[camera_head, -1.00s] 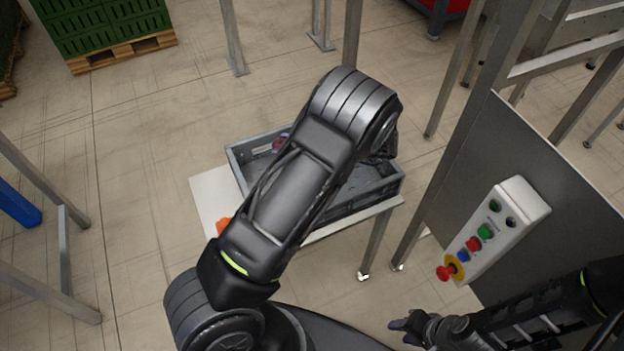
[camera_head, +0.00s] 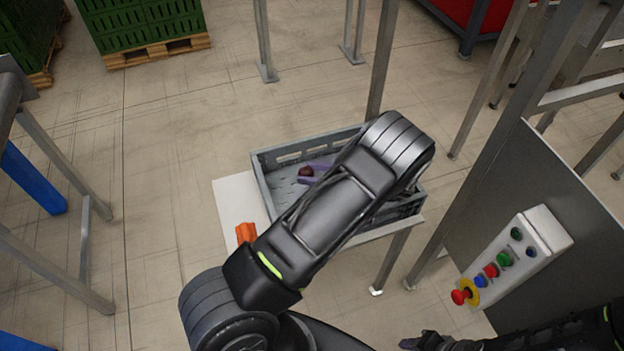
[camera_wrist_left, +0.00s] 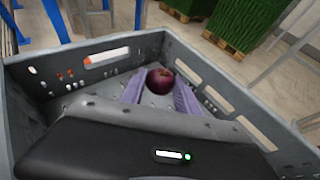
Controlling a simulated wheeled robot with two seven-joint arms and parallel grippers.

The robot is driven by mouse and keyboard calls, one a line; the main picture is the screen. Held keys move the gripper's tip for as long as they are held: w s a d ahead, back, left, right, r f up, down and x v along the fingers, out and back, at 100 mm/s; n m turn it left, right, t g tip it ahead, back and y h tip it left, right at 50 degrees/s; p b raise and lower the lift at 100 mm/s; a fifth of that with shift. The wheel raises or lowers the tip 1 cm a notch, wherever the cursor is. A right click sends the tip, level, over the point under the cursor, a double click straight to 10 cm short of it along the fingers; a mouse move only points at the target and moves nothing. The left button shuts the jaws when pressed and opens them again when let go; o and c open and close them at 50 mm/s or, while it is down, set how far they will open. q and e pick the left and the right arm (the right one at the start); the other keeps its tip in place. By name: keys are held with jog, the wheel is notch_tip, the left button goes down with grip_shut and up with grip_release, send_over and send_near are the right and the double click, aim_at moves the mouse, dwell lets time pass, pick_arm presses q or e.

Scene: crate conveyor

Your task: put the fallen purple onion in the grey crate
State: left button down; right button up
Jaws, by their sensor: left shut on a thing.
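The purple onion (camera_head: 306,172) is a small dark round thing inside the grey crate (camera_head: 262,185), near its far left part. My left gripper (camera_head: 311,179) is shut on it, reaching down into the crate; my arm hides much of the crate's right side. In the left wrist view the onion (camera_wrist_left: 160,81) sits between the two lavender fingers (camera_wrist_left: 159,92), within the crate walls (camera_wrist_left: 75,62). I cannot tell whether it touches the crate floor. My right gripper (camera_head: 424,341) is partly cut off at the bottom edge; its jaws are unclear.
The crate stands on a small white table (camera_head: 236,196). An orange object (camera_head: 245,232) lies on the table left of the crate. A control box (camera_head: 515,258) with buttons is at the right, by a grey panel. Metal posts (camera_head: 381,62) stand behind the table.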

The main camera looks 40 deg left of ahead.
pick_arm(q)
notch_tip(320, 180, down, 3)
jog(key=shift+f, duration=0.1)
jog(key=shift+f+b, duration=0.55)
jog(key=shift+b, duration=0.3)
jog(key=c, duration=0.9)
grip_release()
jog(key=shift+r, duration=0.1)
